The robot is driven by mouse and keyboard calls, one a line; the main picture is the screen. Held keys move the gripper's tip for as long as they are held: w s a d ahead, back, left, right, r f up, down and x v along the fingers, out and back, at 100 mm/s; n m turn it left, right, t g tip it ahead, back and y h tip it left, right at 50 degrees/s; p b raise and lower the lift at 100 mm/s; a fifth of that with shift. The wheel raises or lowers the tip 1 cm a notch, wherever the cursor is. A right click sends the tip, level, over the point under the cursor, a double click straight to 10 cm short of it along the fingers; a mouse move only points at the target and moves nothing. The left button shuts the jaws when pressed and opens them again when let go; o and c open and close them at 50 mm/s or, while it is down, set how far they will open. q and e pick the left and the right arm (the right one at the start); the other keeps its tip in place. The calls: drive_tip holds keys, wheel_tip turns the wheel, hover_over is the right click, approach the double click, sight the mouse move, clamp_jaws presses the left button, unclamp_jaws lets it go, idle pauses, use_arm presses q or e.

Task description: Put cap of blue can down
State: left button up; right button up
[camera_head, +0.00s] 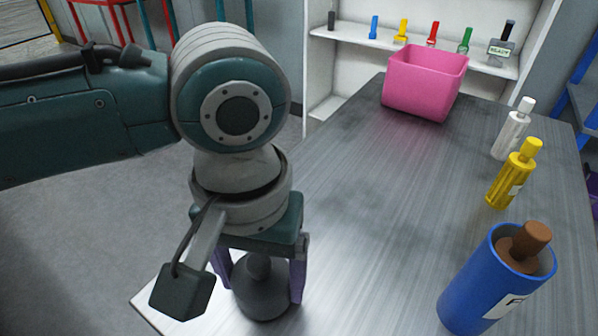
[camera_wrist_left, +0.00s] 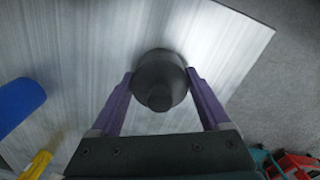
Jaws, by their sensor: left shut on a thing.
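The blue can (camera_head: 478,288) stands on the right of the table with its top open and a brown, thick-handled thing (camera_head: 528,240) sticking out. A dark grey round cap with a knob (camera_head: 262,292) is between the purple fingers of my left gripper (camera_head: 259,272), near the table's near left corner. In the left wrist view the fingers close on both sides of the cap (camera_wrist_left: 158,77). The cap is low over the tabletop; I cannot tell whether it touches. Part of the blue can (camera_wrist_left: 18,102) shows at the left edge there. My right gripper is out of view.
The grey table (camera_head: 370,215) has a wide clear middle. A yellow bottle (camera_head: 508,182) and a white bottle (camera_head: 512,133) stand along its right side. A pink bin (camera_head: 425,88) stands at the far end. A white shelf (camera_head: 350,36) with several coloured items is behind.

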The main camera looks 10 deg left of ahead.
use_arm(q)
drive_tip(key=shift+f, duration=0.25)
drive_tip(key=shift+f, duration=0.1)
drive_tip(key=o, duration=1.1)
